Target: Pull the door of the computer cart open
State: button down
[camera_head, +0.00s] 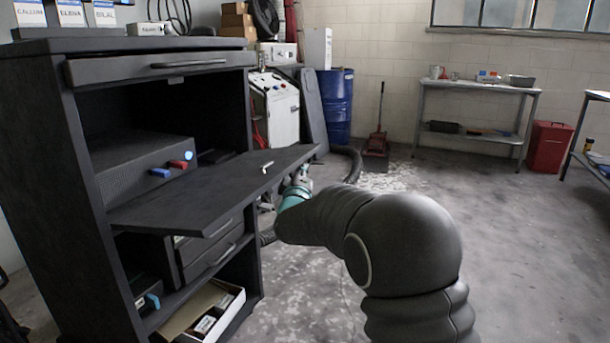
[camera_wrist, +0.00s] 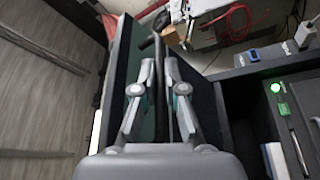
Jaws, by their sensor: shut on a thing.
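The black computer cart (camera_head: 50,150) stands at the left in the head view. Its door (camera_head: 190,200) is folded down and juts out to the right as a nearly level flap, with the compartment above it open to view. A small pale catch (camera_head: 267,167) shows on the flap's upper face. My gripper (camera_head: 300,178) is at the flap's outer side, partly hidden by it and my arm. In the wrist view my gripper (camera_wrist: 160,85) has its fingers on either side of a dark bar, seemingly the door's handle, beside the dark door panel (camera_wrist: 118,70).
Inside the cart is a grey box (camera_head: 135,160); drawers (camera_head: 210,258) and an open carton (camera_head: 205,310) sit below. A blue drum (camera_head: 335,105), a red jack (camera_head: 376,140) and a workbench (camera_head: 475,90) stand farther back. The floor on the right is clear.

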jog(key=shift+r, duration=0.1)
jog(key=c, duration=1.5)
grip_release()
jog(key=shift+s+f, duration=0.35)
jog(key=shift+s, duration=1.65)
jog(key=shift+s+f, duration=0.4)
jog(key=shift+s, duration=1.55)
jog(key=shift+s+f, duration=0.35)
jog(key=shift+s, duration=1.75)
jog(key=shift+s+f+b, duration=0.4)
jog(key=shift+s+f, duration=0.15)
jog(key=shift+s, duration=2)
jog(key=shift+s+f+b, duration=0.45)
jog(key=shift+s+f, duration=0.05)
jog(key=shift+s, duration=2.1)
jog(key=shift+s+f+b, duration=0.4)
jog(key=shift+s+f, duration=0.15)
jog(key=shift+s, duration=2)
